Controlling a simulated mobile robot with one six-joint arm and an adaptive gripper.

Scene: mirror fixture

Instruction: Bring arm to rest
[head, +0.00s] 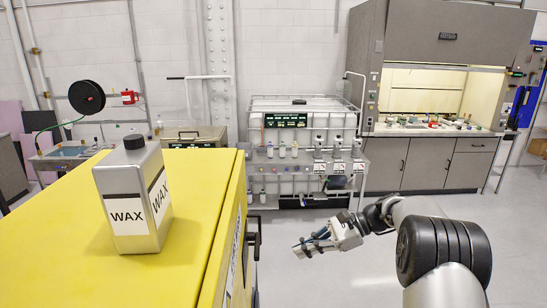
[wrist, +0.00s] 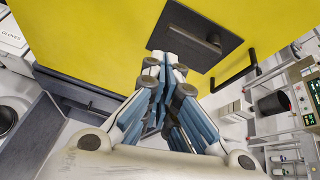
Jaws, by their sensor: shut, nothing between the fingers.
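My gripper (head: 303,249) hangs at the end of my arm in the head view, to the right of the yellow cabinet (head: 206,215) and below its top. Its fingers point left toward the cabinet's side. In the wrist view my gripper (wrist: 170,62) is shut, with its fingers together and nothing between them. Beyond the fingertips is the yellow cabinet face (wrist: 105,40) with a dark latch plate and handle (wrist: 195,40). I cannot tell the exact gap between the fingertips and the cabinet.
A silver WAX can (head: 132,200) with a black cap stands upright on the cabinet top. A bench with bottles (head: 300,150) is at the back middle. A fume hood (head: 440,60) stands at the back right. The grey floor (head: 330,290) around my gripper looks clear.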

